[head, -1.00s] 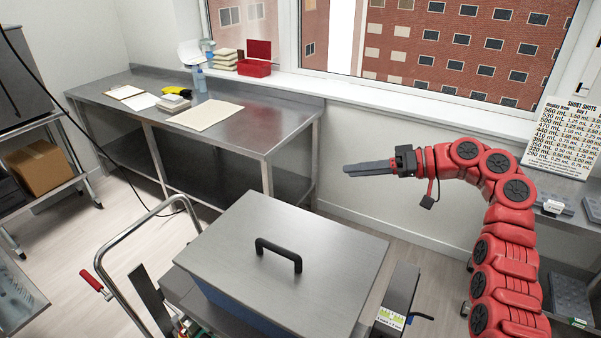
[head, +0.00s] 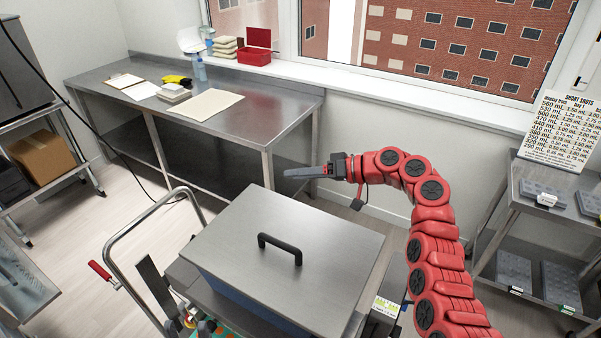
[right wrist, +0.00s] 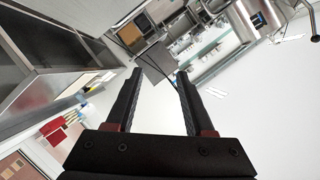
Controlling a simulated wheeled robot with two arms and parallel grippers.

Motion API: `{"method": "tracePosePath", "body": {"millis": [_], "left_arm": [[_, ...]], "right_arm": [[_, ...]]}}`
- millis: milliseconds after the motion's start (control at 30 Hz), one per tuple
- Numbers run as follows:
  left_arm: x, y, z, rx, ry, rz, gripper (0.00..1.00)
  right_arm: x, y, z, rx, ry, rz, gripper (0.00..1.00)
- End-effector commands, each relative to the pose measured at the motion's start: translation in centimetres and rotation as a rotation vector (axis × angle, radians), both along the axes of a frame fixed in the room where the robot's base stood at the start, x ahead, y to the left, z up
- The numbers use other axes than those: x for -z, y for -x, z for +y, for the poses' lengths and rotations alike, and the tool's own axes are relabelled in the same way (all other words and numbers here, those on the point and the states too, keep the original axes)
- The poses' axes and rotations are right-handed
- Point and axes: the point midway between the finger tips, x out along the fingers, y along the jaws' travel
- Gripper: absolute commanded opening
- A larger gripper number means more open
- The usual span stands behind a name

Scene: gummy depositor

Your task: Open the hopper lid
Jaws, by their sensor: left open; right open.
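The hopper lid (head: 320,275) is a flat grey metal cover with a black bar handle (head: 280,249) standing up in its middle. It lies flat and closed on the hopper, whose blue side (head: 240,298) shows below its front left edge. My right gripper (head: 300,172) is above and beyond the lid's far edge, pointing left, apart from the handle. In the right wrist view its two black fingers (right wrist: 158,85) are spread with nothing between them. My left gripper is not in view.
A steel table (head: 125,72) with papers stands behind at the left. A curved metal push rail with a red grip (head: 99,270) is left of the hopper. A rack with grey trays (head: 540,193) stands at the right. A window sill (head: 400,105) runs behind.

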Motion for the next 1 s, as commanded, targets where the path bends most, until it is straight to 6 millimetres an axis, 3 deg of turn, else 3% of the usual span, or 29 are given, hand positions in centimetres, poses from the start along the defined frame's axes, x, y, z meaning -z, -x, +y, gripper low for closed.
{"method": "tracePosePath", "body": {"millis": [33,333,1000], "left_arm": [[0.01,0.0,0.0,0.0,0.0,0.0,0.5],[0.0,0.0,0.0,0.0,0.0,0.0,0.5],[0.0,0.01,0.0,0.0,0.0,0.0,0.5]], "right_arm": [[0.0,0.0,-0.01,0.0,0.0,0.0,0.52],[-0.03,0.0,-0.02,0.001,-0.001,0.0,0.0],[-0.03,0.0,-0.03,0.001,-0.001,0.0,0.0]]}}
